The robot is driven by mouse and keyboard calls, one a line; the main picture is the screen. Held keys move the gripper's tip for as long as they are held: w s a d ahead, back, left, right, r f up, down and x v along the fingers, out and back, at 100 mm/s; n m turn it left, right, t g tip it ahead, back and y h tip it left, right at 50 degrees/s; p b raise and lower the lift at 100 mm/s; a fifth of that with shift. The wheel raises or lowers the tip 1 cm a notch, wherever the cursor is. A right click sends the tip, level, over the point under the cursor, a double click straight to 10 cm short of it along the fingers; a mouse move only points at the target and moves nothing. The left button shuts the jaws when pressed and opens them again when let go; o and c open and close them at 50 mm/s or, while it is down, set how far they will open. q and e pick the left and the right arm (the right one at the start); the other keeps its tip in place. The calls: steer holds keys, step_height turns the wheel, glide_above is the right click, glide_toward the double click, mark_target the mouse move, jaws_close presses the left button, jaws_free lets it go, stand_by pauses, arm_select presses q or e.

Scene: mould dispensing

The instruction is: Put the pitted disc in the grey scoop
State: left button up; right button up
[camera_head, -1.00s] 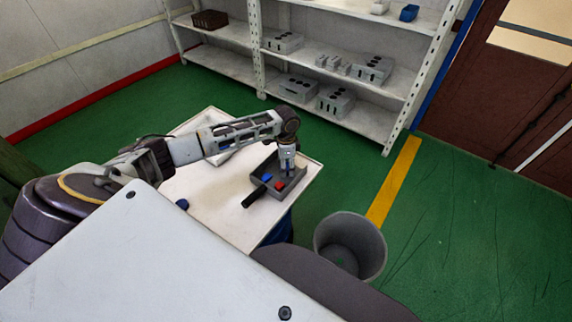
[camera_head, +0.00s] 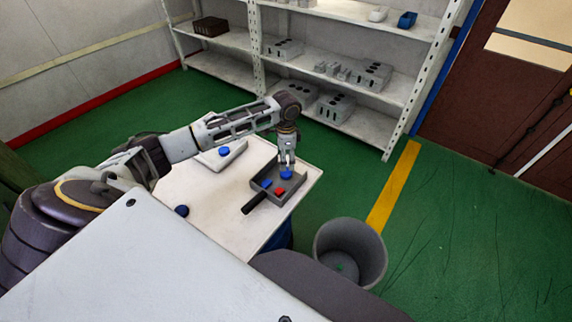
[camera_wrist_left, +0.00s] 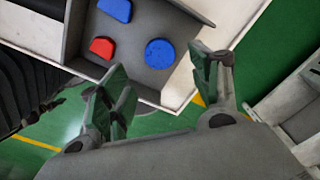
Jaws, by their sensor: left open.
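The grey scoop (camera_head: 247,206) lies on the white table with its dark handle toward the front. Inside it are a round blue disc (camera_head: 286,174), a blue piece (camera_head: 266,185) and a red piece (camera_head: 279,191). My left gripper (camera_head: 287,165) is just above the round disc. In the left wrist view, the round blue disc (camera_wrist_left: 160,53) lies flat on the floor of the scoop (camera_wrist_left: 152,95), apart from the fingers. My left gripper (camera_wrist_left: 165,90) is open and empty there. Pitting on the disc is too small to make out. My right gripper is out of view.
A pale tray (camera_head: 237,155) with a blue disc (camera_head: 224,151) stands on the table (camera_head: 205,190) behind. Another blue piece (camera_head: 182,210) lies at the table's left edge. A grey bin (camera_head: 350,250) stands on the floor at right. Shelves (camera_head: 375,85) stand behind.

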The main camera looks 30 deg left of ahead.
arm_select(q)
steer(key=shift+r, duration=2.45)
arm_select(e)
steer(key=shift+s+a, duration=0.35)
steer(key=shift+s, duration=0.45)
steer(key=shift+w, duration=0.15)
